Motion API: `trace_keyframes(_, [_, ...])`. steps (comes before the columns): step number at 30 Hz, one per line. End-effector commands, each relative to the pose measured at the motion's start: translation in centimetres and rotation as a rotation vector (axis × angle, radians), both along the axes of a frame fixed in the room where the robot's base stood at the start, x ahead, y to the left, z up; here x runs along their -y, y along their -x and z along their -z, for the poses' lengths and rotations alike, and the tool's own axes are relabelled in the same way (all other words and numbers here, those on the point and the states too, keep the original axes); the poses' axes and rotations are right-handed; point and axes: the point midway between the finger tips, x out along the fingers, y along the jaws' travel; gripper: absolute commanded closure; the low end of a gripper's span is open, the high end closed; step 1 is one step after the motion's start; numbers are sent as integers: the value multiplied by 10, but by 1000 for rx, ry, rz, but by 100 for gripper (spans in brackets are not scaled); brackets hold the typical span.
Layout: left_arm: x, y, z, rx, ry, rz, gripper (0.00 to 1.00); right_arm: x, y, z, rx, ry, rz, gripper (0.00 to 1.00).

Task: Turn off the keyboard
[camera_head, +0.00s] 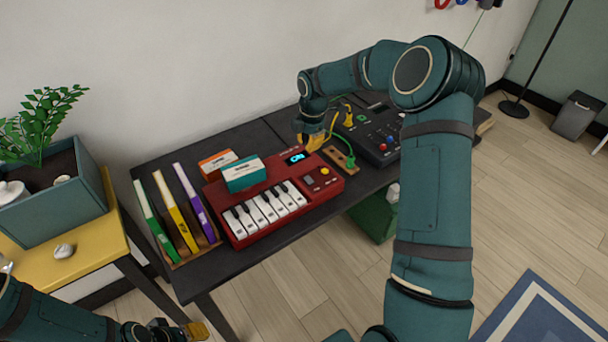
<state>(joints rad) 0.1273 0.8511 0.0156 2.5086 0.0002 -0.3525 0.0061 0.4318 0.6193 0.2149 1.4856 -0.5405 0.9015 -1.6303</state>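A red keyboard (262,226) with white and black keys lies on the dark table. Its small display (297,157) is lit with cyan marks. A yellow round knob or button (325,171) and small grey buttons sit at its right end. My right gripper (312,143) is above the keyboard's back right corner, close to the display; its fingers point down and look small, so I cannot tell if they are open or touching. My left gripper (196,331) is low at the bottom left, in front of the table and away from the keyboard. Its finger opening is unclear.
Orange (217,161) and teal (243,174) boxes stand at the keyboard's back. Upright books (188,202) stand to its left. A black mixer (374,142) and a wooden strip with green and yellow cables (341,155) are to its right. A planter (62,211) stands on a yellow table.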

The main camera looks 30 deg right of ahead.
Motion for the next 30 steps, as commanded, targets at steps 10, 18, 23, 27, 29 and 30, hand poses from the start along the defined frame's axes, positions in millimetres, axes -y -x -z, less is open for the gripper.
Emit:
trace_keyframes(10, [0,0,0,0,0,0,53,0,0,1,0,0,1,100])
trace_keyframes(18, [0,1,6,-3,0,2,53,0,-3,29,-3,-1,0,100])
trace_keyframes(23, [1,3,11,-7,2,5,53,0,-6,61,-4,-1,0,100])
trace_keyframes(27, [0,3,16,-7,2,6,53,-1,-10,88,-4,-1,1,100])
trace_keyframes(29, [0,3,18,-6,2,6,53,-1,-11,99,-3,-1,0,100])
trace_keyframes(30, [0,2,19,-5,1,5,53,-1,-12,106,-2,-1,0,100])
